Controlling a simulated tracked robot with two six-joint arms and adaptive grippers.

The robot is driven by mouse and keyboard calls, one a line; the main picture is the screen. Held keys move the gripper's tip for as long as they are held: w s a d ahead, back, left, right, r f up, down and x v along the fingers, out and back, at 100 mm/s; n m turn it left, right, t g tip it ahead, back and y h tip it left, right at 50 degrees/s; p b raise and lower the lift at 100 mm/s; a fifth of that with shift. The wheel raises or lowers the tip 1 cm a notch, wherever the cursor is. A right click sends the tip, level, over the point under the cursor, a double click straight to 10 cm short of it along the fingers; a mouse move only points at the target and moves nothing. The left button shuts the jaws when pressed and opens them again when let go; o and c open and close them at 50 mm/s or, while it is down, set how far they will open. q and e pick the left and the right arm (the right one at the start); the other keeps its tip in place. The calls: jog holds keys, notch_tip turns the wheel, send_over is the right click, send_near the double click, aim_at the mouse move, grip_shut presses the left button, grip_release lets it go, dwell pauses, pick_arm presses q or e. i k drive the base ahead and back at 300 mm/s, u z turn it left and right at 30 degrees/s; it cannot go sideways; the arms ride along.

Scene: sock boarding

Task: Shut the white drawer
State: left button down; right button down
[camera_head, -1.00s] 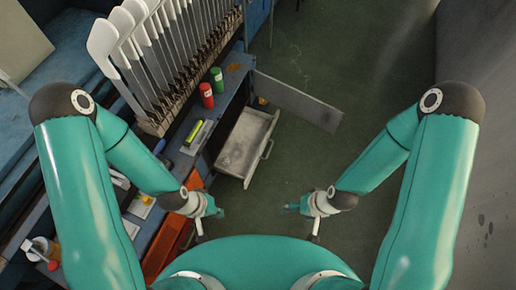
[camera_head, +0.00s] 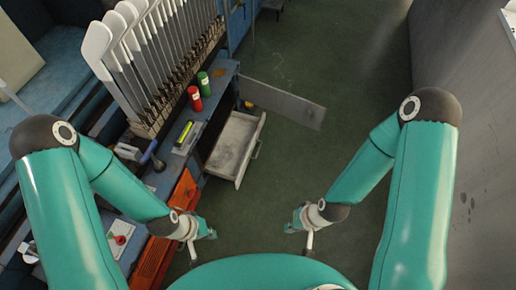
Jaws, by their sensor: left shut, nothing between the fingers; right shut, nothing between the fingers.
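The white drawer (camera_head: 233,146) is pulled out from the blue workbench (camera_head: 213,106) and stands open over the green floor. It looks empty, and its handle (camera_head: 256,149) is on its right side. My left gripper (camera_head: 211,234) is shut and empty, below and a little left of the drawer in the head view. My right gripper (camera_head: 290,228) is shut and empty, below and to the right of the drawer. Both are apart from the drawer.
An open grey cabinet door (camera_head: 283,103) sticks out just beyond the drawer. A red can (camera_head: 195,98) and a green can (camera_head: 204,83) stand on the bench. An orange drawer front (camera_head: 170,235) is near my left gripper. Floor right of the drawer is clear.

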aim_at(234, 147)
jog(key=z, duration=0.05)
jog(key=k, duration=0.65)
jog(key=u, duration=1)
jog(key=i, duration=0.1)
jog(key=z, duration=2.65)
jog(key=i, duration=0.9)
jog(key=z, duration=1.5)
jog(key=i, duration=0.15)
jog(key=u, duration=3.7)
jog(key=i, duration=1)
jog(key=z, duration=0.05)
